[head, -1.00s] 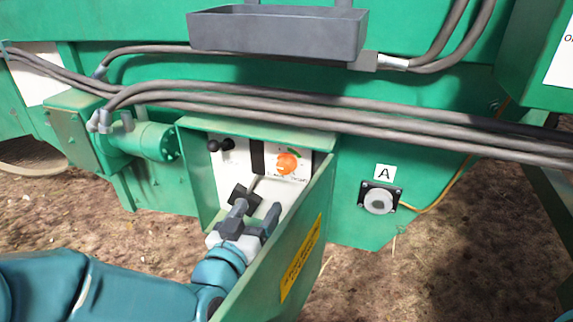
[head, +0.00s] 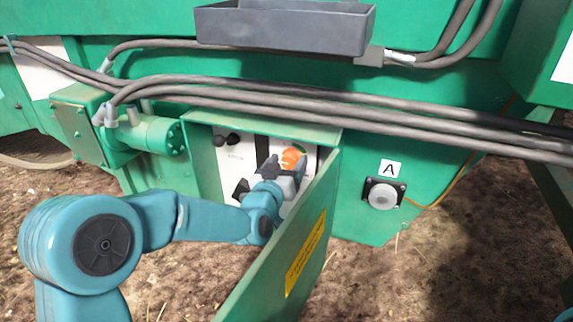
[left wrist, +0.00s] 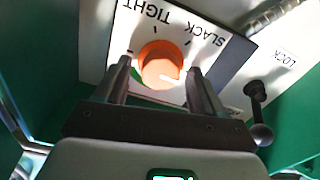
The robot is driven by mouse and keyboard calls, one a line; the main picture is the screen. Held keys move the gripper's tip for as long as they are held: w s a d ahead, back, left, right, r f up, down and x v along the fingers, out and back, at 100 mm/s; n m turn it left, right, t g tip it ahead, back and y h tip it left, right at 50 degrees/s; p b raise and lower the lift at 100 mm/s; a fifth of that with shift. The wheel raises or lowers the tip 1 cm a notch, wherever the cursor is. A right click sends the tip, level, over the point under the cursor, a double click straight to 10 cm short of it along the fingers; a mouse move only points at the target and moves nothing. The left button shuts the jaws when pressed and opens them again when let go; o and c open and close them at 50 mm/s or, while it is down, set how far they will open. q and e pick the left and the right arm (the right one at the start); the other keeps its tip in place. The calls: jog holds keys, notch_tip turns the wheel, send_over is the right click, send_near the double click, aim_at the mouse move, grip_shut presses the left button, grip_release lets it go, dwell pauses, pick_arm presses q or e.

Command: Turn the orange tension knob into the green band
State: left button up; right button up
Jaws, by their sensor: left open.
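The orange tension knob (head: 292,158) is on a white panel inside the open green box; its lower part is hidden by my left gripper (head: 284,170). In the left wrist view the knob (left wrist: 158,62) shows between the fingers of my left gripper (left wrist: 160,75), which is open, with a gap on each side. A white pointer mark on the knob faces the lower right there, toward the right finger. The green band (left wrist: 136,75) shows at the knob's lower left, partly hidden by the left finger. Upside-down words TIGHT and SLACK stand beside the dial. My right gripper is not in view.
The box's open door (head: 290,255) with a yellow label stands right of my left arm. A black ball-ended lever (left wrist: 257,105) sits beside the dial, near LOCK lettering. Thick grey hoses (head: 400,118) run above the box. A grey tray (head: 285,27) hangs higher up.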

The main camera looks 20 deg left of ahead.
pick_arm(q)
jog(key=c, duration=1.1)
jog(key=shift+o, duration=0.2)
